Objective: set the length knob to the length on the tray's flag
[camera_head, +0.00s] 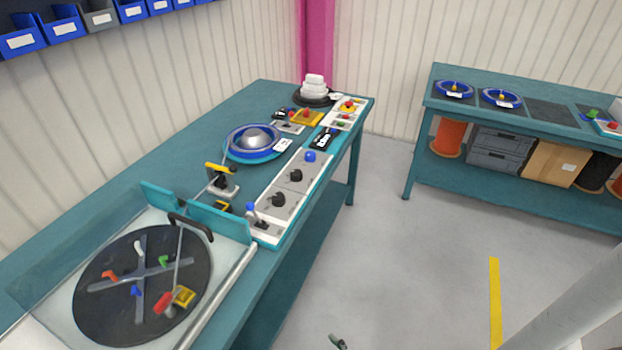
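A pale control panel (301,186) runs along the right edge of the teal bench. Two black knobs, a nearer one (278,199) and a farther one (296,175), sit on it, with a blue knob (310,156) beyond. Their markings are too small to read, so I cannot tell which sets length. A blue round tray (248,151) holds a grey dome and has a white flag (283,145) at its right; its writing is unreadable. A black display (325,139) shows blurred white characters. A small dark piece (338,342) at the bottom edge may be my gripper's tip; nothing shows in contact with the knobs.
A blue-topped lever (251,208) stands at the panel's near end. A dark turntable (120,294) with coloured clamps lies at front left behind a clear guard. A yellow-black device (220,178) stands beside the tray. A second bench (530,125) is at right. Open floor lies between.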

